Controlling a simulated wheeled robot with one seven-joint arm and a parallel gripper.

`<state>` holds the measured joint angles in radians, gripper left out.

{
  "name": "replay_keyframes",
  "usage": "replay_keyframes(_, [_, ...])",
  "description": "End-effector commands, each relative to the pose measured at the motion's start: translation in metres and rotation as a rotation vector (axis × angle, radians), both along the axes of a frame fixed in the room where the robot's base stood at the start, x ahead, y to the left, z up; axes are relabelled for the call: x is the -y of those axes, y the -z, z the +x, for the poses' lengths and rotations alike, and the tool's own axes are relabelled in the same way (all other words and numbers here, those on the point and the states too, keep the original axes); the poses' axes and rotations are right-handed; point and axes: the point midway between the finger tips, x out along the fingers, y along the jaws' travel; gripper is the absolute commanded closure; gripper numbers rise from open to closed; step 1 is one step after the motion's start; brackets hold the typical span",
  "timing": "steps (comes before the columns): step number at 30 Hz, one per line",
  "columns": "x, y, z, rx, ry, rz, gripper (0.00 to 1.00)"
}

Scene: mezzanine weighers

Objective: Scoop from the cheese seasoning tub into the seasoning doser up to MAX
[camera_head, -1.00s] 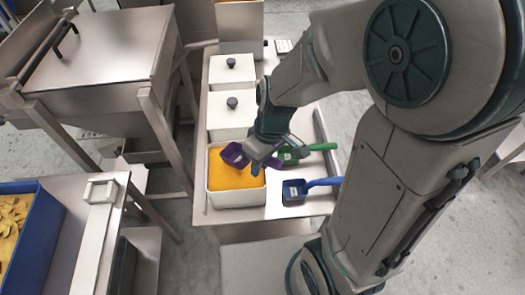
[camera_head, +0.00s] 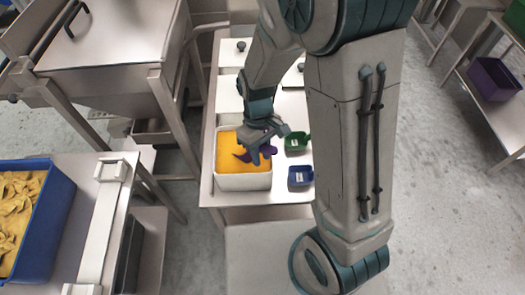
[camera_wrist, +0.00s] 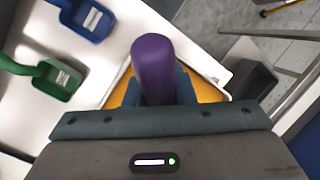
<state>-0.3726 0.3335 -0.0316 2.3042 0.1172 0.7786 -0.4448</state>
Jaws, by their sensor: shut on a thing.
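My gripper (camera_head: 262,143) is shut on the handle of the purple scoop (camera_wrist: 153,65). In the head view the purple scoop (camera_head: 243,156) shows only in part beside my fingers, low over the orange seasoning. The white tub (camera_head: 243,182) of orange seasoning (camera_head: 228,150) stands at the front left of the steel table. Whether the scoop's bowl is in the powder or holds any is hidden. I cannot pick out the seasoning doser for sure.
A green scoop (camera_head: 297,141) and a blue scoop (camera_head: 300,177) lie right of the tub. Lidded white tubs (camera_head: 230,100) stand behind it. A steel hopper (camera_head: 105,40) is at left, with a blue crate (camera_head: 52,215) of yellow pieces in front.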

Motion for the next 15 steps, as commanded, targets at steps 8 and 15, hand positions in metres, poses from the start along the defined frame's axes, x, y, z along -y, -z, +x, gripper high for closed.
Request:
replay_keyframes(8, [0.000,0.021,0.001,0.058,0.003,0.058,1.00])
replay_keyframes(15, [0.000,0.029,0.000,0.125,0.002,0.125,1.00])
